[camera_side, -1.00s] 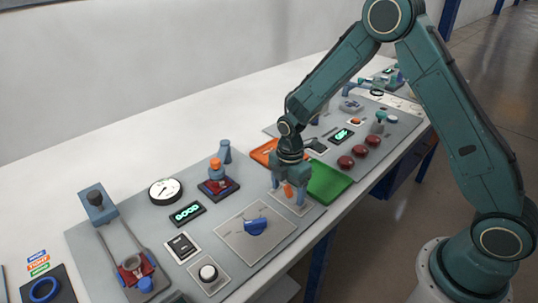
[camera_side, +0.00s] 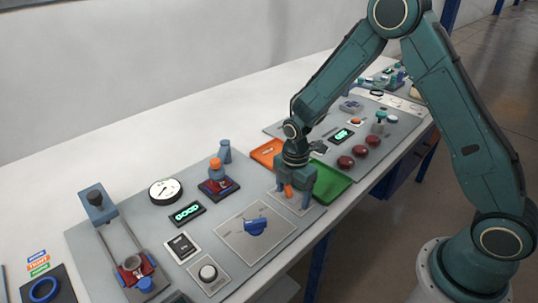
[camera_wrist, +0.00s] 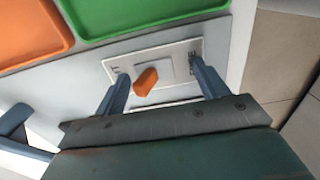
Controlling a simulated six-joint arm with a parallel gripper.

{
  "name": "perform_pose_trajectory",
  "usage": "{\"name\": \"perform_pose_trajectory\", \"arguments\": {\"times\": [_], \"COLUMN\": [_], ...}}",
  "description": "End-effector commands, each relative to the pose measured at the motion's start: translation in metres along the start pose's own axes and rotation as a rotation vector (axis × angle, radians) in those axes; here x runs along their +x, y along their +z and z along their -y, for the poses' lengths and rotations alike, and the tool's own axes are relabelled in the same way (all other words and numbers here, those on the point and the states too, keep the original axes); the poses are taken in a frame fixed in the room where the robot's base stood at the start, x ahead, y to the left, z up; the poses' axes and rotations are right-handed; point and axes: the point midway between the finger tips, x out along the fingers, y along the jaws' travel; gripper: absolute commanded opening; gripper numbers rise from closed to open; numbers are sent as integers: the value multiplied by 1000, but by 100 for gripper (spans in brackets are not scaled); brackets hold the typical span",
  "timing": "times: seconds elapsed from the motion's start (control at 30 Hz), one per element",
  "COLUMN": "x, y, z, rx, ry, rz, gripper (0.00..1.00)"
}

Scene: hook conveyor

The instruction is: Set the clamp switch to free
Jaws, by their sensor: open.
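The clamp switch is a small orange lever (camera_wrist: 146,81) on a pale plate (camera_wrist: 180,50) with small dark lettering at both ends, too blurred to read. In the wrist view the lever stands left of the plate's middle. In the side view the lever (camera_side: 288,190) shows between the fingers. My gripper (camera_wrist: 162,84) is open, with one finger on each side of the lever. The left finger is close to the lever and the right finger is well apart from it; I cannot tell whether the left one touches. My gripper (camera_side: 294,192) partly hides the plate in the side view.
A green tray (camera_side: 328,184) and an orange tray (camera_side: 266,152) lie just behind the switch. A blue knob (camera_side: 255,227) on a grey plate is to the left. Red buttons (camera_side: 346,162) stand beyond the green tray. The table's front edge is close by.

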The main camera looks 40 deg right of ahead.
Motion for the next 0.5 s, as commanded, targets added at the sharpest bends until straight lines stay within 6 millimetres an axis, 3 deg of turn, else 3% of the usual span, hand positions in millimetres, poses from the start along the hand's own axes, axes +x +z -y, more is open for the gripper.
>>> {"name": "perform_pose_trajectory", "arguments": {"times": [0.5], "x": [0], "y": [0], "z": [9], "rx": [0], "ry": [-1], "rz": [0], "gripper": [73]}}
